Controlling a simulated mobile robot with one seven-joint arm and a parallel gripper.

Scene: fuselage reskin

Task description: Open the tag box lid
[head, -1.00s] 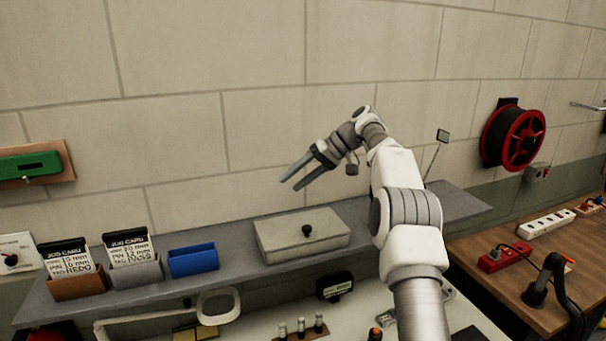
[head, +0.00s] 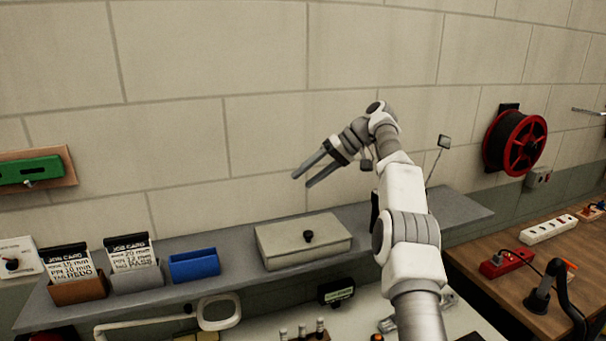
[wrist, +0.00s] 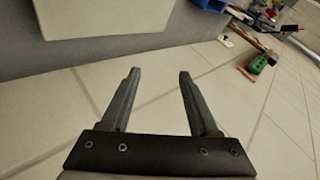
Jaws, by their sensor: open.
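The tag box (head: 280,256) is a flat beige box on the grey shelf, with its lid (head: 290,232) closed and a dark round knob (head: 308,236) near the lid's front. My gripper (head: 302,182) is above the box, apart from it, with two grey fingers spread and empty, pointing left and down. In the wrist view the open fingers (wrist: 158,75) show against the wall, and a pale flat face, likely the box (wrist: 100,18), is at the top left. The knob does not show in the wrist view.
Left of the box on the grey shelf (head: 225,262) stand a blue bin (head: 194,265) and two job card holders (head: 80,290). A small black sign (head: 336,292) is below the shelf front. A red hose reel (head: 515,143) hangs on the right wall. Shelf right of the box is partly behind my arm.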

